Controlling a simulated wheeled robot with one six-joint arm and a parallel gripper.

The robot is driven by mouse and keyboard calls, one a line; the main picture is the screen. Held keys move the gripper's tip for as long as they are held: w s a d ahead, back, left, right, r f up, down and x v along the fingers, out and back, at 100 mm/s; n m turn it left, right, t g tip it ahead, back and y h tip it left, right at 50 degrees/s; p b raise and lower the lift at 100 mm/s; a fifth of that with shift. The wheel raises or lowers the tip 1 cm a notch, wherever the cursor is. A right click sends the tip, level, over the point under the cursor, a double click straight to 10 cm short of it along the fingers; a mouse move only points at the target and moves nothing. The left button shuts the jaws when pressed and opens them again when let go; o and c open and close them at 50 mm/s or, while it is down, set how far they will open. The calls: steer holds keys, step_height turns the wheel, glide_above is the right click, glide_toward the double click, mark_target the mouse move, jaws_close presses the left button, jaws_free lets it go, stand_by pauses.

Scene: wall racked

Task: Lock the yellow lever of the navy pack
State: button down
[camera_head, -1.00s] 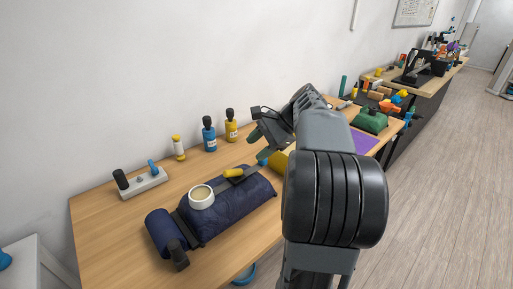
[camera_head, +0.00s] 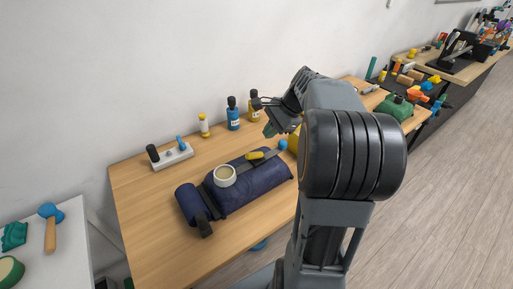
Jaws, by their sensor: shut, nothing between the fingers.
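The navy pack (camera_head: 256,191) lies on the wooden table, with a rolled navy end at its left. A yellow lever (camera_head: 255,155) lies on its top, toward the far side. A cream ring-shaped piece (camera_head: 224,176) sits on the pack left of the lever. Whether the lever is locked cannot be told. My gripper (camera_head: 272,130) is above the table, to the right of and beyond the lever, apart from the pack. It is shut and empty; its tips are small in view. My arm hides the table to the right.
Behind the pack stand a white base with a black and a blue knob (camera_head: 172,157), a blue bottle (camera_head: 233,115) and yellow bottles (camera_head: 254,107). A white side table (camera_head: 70,255) is at left. The wooden table's front left (camera_head: 160,240) is clear.

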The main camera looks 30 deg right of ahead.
mark_target(253, 153)
steer(key=x, duration=0.8)
steer(key=shift+w+a+f, duration=0.15)
steer(key=shift+a+f, duration=0.05)
steer(key=shift+f, duration=0.1)
